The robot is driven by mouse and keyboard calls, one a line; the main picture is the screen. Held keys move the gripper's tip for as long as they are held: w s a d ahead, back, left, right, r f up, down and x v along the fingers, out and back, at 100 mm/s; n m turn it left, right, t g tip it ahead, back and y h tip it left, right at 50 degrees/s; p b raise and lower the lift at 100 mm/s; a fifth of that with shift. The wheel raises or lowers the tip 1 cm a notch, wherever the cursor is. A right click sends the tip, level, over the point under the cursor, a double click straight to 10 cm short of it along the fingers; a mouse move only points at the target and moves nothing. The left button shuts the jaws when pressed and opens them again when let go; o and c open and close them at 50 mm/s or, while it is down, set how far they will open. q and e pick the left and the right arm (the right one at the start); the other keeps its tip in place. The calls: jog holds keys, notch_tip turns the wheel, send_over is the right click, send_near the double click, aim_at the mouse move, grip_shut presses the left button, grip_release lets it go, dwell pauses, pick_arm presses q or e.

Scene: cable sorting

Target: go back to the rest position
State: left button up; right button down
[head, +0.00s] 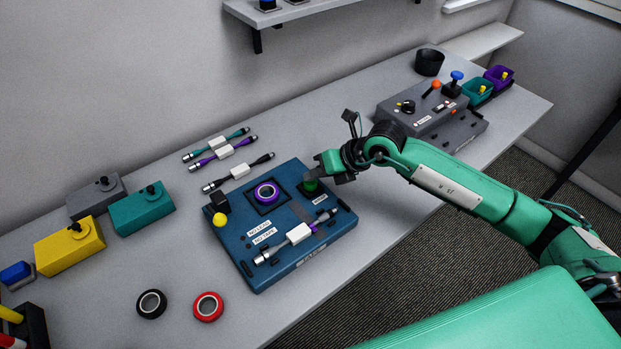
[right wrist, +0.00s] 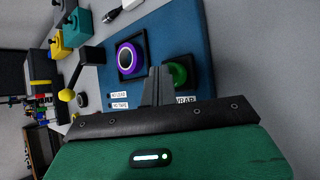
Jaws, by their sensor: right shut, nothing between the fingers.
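My right gripper (head: 318,178) is over the right back part of the blue station (head: 285,268), close to the green round button (head: 310,186). In the right wrist view its two fingers (right wrist: 157,86) are together with nothing between them, and they point at the station beside the green button (right wrist: 179,74). I cannot tell whether the fingertips touch the station. My left gripper is not in view.
Several labelled cables (head: 216,143) lie behind the station. A yellow box (head: 70,246) and a teal box (head: 142,210) stand at left. Black tape (head: 151,304) and red tape (head: 208,307) lie in front. A grey control box (head: 425,110) stands at the back right.

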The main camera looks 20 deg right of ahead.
jog(key=shift+r+p, duration=0.45)
jog(key=shift+r, duration=0.5)
notch_tip(320, 180, up, 6)
jog(key=p, duration=0.3)
jog(key=shift+d, duration=0.1)
dwell(0.6)
